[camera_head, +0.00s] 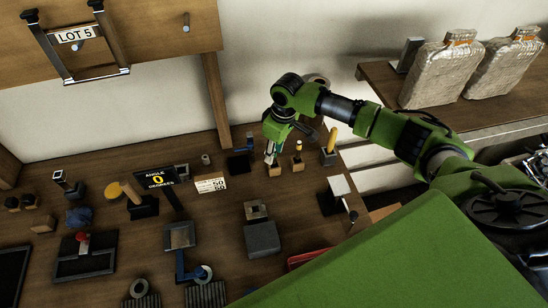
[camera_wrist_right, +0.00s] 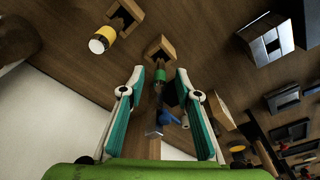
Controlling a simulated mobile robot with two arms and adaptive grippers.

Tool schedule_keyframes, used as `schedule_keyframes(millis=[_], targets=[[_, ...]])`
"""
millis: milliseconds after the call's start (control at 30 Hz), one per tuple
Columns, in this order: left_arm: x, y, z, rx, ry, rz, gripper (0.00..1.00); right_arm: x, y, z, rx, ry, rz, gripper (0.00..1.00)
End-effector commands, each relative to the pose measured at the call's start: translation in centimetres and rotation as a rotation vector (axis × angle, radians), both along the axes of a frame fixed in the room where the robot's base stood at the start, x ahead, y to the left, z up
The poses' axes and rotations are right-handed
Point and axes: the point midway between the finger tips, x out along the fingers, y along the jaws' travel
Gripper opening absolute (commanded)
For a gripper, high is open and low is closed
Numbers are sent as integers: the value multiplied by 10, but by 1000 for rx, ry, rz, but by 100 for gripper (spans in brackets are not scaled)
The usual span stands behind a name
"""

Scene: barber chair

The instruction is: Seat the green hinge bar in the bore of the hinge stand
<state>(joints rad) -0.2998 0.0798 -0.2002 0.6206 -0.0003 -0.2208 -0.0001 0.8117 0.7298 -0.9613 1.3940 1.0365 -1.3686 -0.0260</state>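My right gripper (camera_head: 272,155) is over the back part of the wooden table in the head view, just above a small wooden block (camera_head: 271,171). In the right wrist view its two teal-lined fingers (camera_wrist_right: 160,73) are spread apart. A small green-banded piece (camera_wrist_right: 160,75), which looks like the green hinge bar, shows between the fingertips, with gaps on both sides. It stands at a wooden holder block (camera_wrist_right: 164,46); its lower part is hard to make out. I cannot tell for sure which of the table's fixtures is the hinge stand. My left gripper is not in view.
A yellow-topped peg in a block (camera_head: 298,158) stands close to the right gripper, and a thicker yellow cylinder (camera_head: 331,139) farther right. An angle display (camera_head: 159,181) and a white card (camera_head: 210,183) are to the left. A grey block (camera_head: 262,240) and other fixtures fill the front.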

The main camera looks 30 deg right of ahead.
Motion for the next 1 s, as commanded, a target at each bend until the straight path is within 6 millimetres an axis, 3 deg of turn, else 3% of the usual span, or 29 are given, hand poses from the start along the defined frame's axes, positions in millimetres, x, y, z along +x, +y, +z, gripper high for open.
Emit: schedule_keyframes(millis=[300, 433, 867, 1000], targets=[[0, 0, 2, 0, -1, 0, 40, 1, 0, -9, -1, -1, 1, 30], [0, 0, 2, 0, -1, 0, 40, 1, 0, -9, -1, 0, 1, 0], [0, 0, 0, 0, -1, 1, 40, 1, 0, -6, 0, -1, 0, 0], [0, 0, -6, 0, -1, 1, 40, 2, 0, 2, 0, -4, 0, 0]])
